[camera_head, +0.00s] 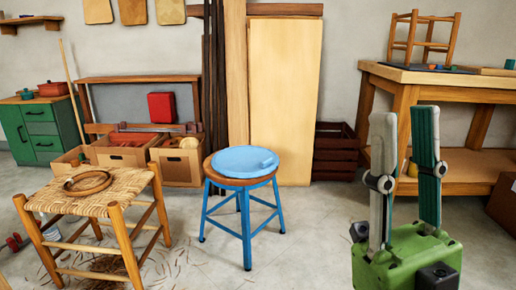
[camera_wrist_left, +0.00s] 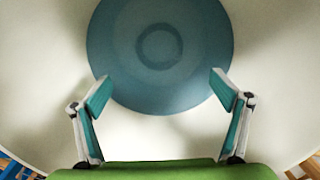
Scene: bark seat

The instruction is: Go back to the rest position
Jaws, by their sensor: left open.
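My right gripper (camera_head: 405,112) is at the right of the head view, pointing up, with its two fingers apart and nothing between them. My left gripper (camera_wrist_left: 153,83) is out of the head view. In the left wrist view its fingers are spread wide, with nothing held between them. Beyond its fingertips lies a round teal disc (camera_wrist_left: 115,50) with a ring mark at its middle, over a pale surface (camera_wrist_left: 50,60). I cannot tell how far away the disc is.
A blue stool (camera_head: 246,215) with a light-blue object (camera_head: 240,158) on top stands mid-floor. A woven seat (camera_head: 120,190) bearing a coiled ring (camera_head: 88,183) is at left. A workbench (camera_head: 400,78) stands behind my right gripper. Floor between stool and my right gripper is clear.

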